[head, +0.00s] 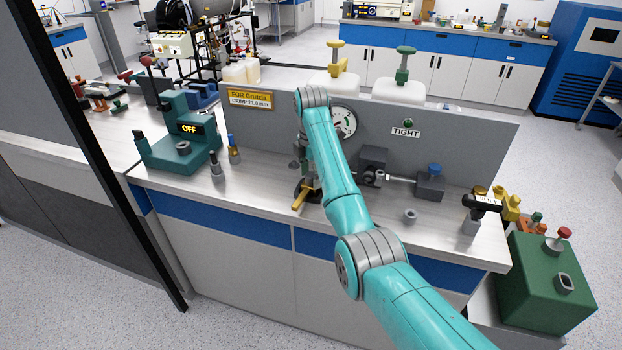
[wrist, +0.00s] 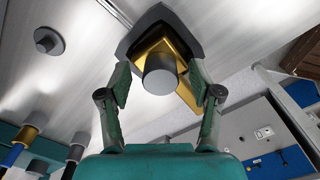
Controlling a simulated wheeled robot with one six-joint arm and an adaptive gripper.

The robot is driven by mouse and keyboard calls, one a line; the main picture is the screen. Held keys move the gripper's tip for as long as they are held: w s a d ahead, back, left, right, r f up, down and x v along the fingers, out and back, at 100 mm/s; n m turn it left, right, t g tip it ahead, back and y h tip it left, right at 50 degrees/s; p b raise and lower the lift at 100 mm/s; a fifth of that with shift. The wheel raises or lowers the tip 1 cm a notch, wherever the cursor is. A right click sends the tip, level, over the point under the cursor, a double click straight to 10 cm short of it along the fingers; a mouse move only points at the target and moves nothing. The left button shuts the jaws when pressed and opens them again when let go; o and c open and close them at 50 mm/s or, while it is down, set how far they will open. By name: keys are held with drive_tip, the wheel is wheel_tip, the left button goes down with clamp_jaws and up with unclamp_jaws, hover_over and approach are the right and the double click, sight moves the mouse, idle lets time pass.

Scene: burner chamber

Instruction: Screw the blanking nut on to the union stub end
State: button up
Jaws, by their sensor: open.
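A small grey hollow piece (head: 410,214), which looks like a nut, sits on the bench right of my arm. A dark block (head: 373,160) with a round grey fitting, possibly the union, stands behind it. A rod joins it to a block with a blue knob (head: 434,169). My gripper (wrist: 160,80) is open in the wrist view. Its fingers stand either side of a grey cylinder (wrist: 160,72) at a yellow lever (wrist: 184,93) on a dark base, with gaps showing. I cannot tell whether this cylinder is the blanking nut. In the head view my arm hides the gripper.
A grey panel (head: 470,150) with a gauge (head: 343,122) and a TIGHT sign (head: 405,132) runs behind the bench. A teal device (head: 175,152) reading OFF stands left. Two upright tools stand beside it. A black-headed tool (head: 482,203) stands right. The bench front is mostly clear.

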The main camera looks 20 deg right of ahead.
clamp_jaws()
drive_tip(key=shift+f, duration=0.1)
drive_tip(key=m, duration=0.7)
unclamp_jaws()
idle(0.3)
